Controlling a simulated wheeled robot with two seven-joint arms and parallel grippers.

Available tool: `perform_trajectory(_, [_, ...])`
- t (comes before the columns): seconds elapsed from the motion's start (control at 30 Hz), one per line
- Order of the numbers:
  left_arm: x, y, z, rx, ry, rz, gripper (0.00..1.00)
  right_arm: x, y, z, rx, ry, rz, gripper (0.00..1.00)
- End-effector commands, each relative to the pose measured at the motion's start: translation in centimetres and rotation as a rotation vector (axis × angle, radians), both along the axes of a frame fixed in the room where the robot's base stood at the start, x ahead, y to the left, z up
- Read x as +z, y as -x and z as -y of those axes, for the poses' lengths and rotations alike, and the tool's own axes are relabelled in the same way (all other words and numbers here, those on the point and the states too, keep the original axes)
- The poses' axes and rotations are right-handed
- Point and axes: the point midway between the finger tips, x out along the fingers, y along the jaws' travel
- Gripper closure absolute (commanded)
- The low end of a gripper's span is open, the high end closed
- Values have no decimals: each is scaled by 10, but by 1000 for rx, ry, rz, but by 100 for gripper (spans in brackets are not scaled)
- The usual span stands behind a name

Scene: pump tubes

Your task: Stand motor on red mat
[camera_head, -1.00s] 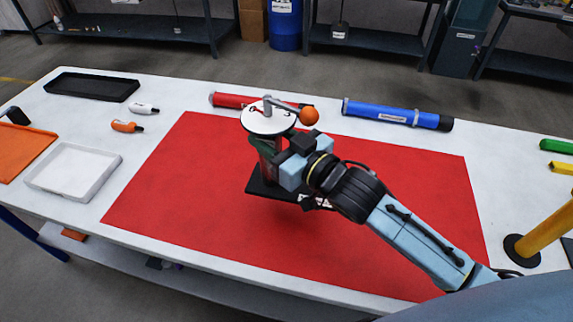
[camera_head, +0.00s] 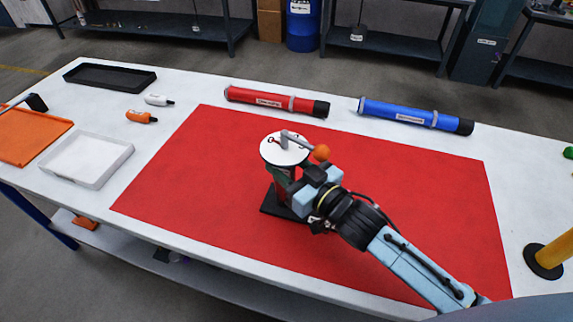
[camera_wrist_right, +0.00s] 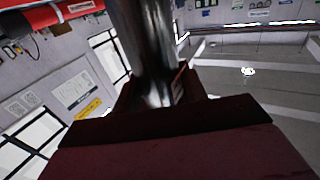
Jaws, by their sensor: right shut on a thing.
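The motor (camera_head: 279,152) has a white round top, a metal crank with an orange knob (camera_head: 321,152), a dark body and a black square base. It is roughly upright over the middle of the red mat (camera_head: 210,190). The base looks on or very close to the mat; I cannot tell which. My right gripper (camera_head: 303,186) is shut on the motor's body from the right, hiding part of its side. In the right wrist view a shiny dark cylinder (camera_wrist_right: 150,50), seemingly the motor's body, stands close to the lens; the fingertips are unclear. My left gripper does not show.
A red tube (camera_head: 275,102) and a blue tube (camera_head: 413,115) lie behind the mat. A black tray (camera_head: 110,79), a white tray (camera_head: 72,183), an orange tray (camera_head: 15,155) and small bottles lie left. A yellow post (camera_head: 553,254) stands right. The mat around the motor is clear.

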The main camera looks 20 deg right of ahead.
Motion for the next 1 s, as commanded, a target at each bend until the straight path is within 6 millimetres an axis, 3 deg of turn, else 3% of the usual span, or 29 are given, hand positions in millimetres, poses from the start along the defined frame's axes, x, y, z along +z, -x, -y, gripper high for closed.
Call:
perform_trajectory(0.17, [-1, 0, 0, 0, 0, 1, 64, 0, 0, 0, 1, -2, 7, 100])
perform_trajectory(0.2, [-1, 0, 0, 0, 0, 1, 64, -3, 0, 0, 0, 0, -1, 54])
perform_trajectory(0.33, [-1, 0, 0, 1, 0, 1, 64, -2, 0, 0, 0, 0, -1, 37])
perform_trajectory(0.7, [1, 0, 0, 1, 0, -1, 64, 1, 1, 1, 0, 0, -1, 36])
perform_trajectory(1.0, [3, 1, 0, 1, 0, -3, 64, -1, 42, 20, -1, -1, -6, 36])
